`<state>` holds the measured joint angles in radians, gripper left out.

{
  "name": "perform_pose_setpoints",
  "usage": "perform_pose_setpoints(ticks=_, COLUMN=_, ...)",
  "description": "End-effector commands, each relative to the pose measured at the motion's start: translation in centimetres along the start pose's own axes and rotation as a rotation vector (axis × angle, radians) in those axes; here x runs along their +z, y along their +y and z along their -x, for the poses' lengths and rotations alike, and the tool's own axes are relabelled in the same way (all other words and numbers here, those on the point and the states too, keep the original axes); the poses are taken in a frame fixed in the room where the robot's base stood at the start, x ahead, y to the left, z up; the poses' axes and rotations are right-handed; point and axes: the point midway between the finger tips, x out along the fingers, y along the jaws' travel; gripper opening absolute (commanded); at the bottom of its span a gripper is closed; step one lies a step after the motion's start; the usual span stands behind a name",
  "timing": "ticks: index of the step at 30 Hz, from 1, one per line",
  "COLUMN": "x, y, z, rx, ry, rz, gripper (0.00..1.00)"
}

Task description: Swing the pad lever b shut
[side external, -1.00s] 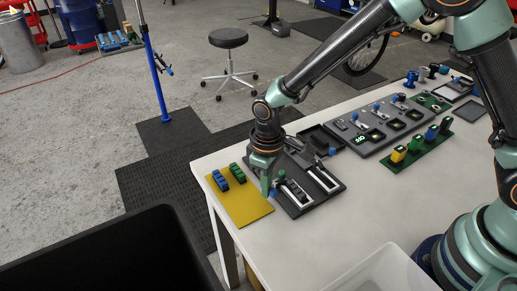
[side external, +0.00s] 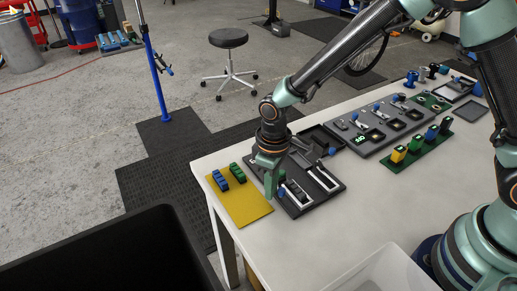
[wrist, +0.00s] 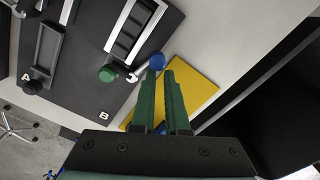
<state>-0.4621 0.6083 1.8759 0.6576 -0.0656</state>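The pad fixture marked B is on a dark board (side external: 318,201), and the letter shows in the wrist view. Its lever has a short pale arm (wrist: 134,77) with a blue ball knob (wrist: 157,62); the knob also shows low beside my fingers in the side view (side external: 281,193). A green knob (wrist: 106,74) sits at the lever's other end, near the slotted white frame (wrist: 133,30). My gripper (wrist: 160,74) has its two green fingers close together, with a thin gap and nothing between them. The tips are right by the blue knob; contact is unclear.
A yellow mat (side external: 246,208) with blue and green pads lies left of the board. A second fixture, marked A, with a black knob (wrist: 32,87) is beside B. A grey panel and green strip (side external: 421,150) stand farther right.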

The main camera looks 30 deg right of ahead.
Motion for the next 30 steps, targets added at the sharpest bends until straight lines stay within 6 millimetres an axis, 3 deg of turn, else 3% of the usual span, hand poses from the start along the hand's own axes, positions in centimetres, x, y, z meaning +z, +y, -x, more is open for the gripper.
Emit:
perform_pose_setpoints(ticks=7, x=0.0, y=0.5, z=0.2, rx=0.000, ry=0.001, rz=-0.010, gripper=0.44)
perform_pose_setpoints(ticks=21, x=0.0, y=0.3, z=4.1, rx=0.000, ry=0.001, rz=-0.006, gripper=0.45)
perform_pose_setpoints(ticks=30, x=0.0, y=0.2, z=5.0, rx=0.000, ry=0.001, rz=-0.005, gripper=0.45)
